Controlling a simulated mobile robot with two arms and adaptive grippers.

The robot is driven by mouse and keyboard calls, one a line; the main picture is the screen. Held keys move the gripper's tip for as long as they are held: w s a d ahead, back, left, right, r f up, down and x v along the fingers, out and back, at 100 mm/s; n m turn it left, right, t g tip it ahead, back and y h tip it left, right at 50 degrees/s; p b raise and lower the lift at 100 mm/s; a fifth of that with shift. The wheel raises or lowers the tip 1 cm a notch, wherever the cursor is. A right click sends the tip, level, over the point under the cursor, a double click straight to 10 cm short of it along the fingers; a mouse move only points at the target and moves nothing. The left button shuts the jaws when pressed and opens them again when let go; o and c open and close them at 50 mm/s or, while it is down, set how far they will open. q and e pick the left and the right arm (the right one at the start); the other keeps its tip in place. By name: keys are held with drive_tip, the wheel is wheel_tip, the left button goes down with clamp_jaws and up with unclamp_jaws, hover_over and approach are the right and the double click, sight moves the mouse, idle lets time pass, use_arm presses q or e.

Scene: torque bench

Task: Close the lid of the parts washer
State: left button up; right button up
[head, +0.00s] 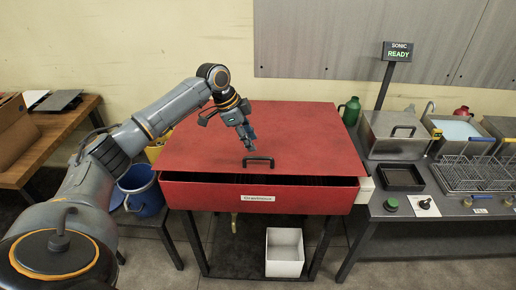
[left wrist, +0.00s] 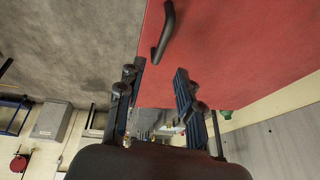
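The red parts washer (head: 215,197) stands in the middle of the head view, with a label on its front. Its red lid (head: 290,135) lies low over the tub, with a dark gap under its front edge, so it looks slightly raised. A black handle (head: 258,161) sits near the lid's front edge; it also shows at the top of the left wrist view (left wrist: 166,30). My left gripper (head: 249,145) is just above the lid, behind the handle. Its fingers (left wrist: 155,85) are apart with nothing held between them. Contact with the lid cannot be told. My right gripper is not in view.
A grey bench (head: 382,212) on the right holds a steel ultrasonic unit (head: 390,145), a black tray (head: 400,177) and wire baskets. A blue bucket (head: 146,198) stands left of the washer. A white bin (head: 284,254) is below it. A wooden table (head: 45,145) is far left.

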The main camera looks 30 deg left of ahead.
use_arm(q)
drive_tip(key=p+x, duration=0.1)
drive_tip(key=x, duration=0.5)
drive_tip(key=shift+w+f, duration=0.15)
drive_tip(key=shift+f, duration=0.1)
clamp_jaws()
